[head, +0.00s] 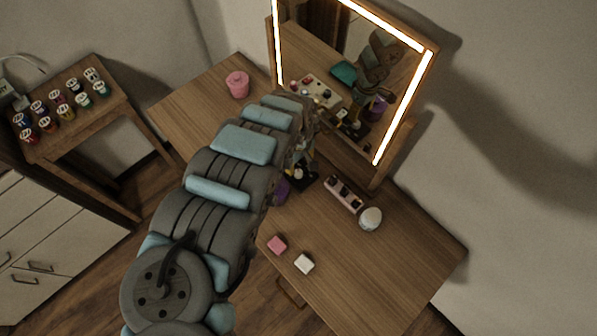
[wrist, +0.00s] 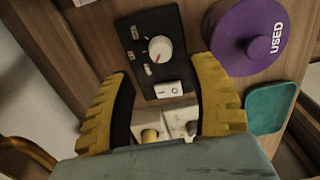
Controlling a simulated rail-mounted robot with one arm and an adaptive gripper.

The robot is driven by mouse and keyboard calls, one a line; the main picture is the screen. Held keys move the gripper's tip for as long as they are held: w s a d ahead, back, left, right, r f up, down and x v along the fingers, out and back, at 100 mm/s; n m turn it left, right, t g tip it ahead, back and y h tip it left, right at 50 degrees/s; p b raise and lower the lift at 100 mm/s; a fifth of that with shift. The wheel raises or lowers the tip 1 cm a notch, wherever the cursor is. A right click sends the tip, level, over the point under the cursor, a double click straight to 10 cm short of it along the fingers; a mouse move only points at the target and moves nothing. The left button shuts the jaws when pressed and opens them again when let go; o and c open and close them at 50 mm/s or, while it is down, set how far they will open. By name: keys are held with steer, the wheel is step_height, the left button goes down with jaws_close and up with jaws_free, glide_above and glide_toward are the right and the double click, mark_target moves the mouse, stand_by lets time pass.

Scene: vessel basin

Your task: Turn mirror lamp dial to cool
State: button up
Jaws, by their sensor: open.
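A white rocker switch (wrist: 168,90) is below the dial on the same panel. My gripper (wrist: 162,68) is open, its yellow fingers on either side of the panel's lower part, with nothing held between them. In the head view the lit mirror (head: 350,75) has bright, slightly warm lamp strips. My arm hides much of the gripper and panel there.
A purple lid marked USED (wrist: 250,35) and a teal tray (wrist: 272,107) lie right of the panel. A pale box with a yellow knob (wrist: 150,136) is low between the fingers. A pink jar (head: 237,84) and pink and white blocks stand on the table (head: 400,270), whose front right is clear.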

mark_target(299, 172)
step_height(299, 172, down, 6)
steer(key=shift+s+d+r, duration=0.1)
steer(key=shift+r, duration=0.15)
steer(key=shift+f+b, duration=0.3)
steer(key=shift+f, duration=0.4)
jaws_close()
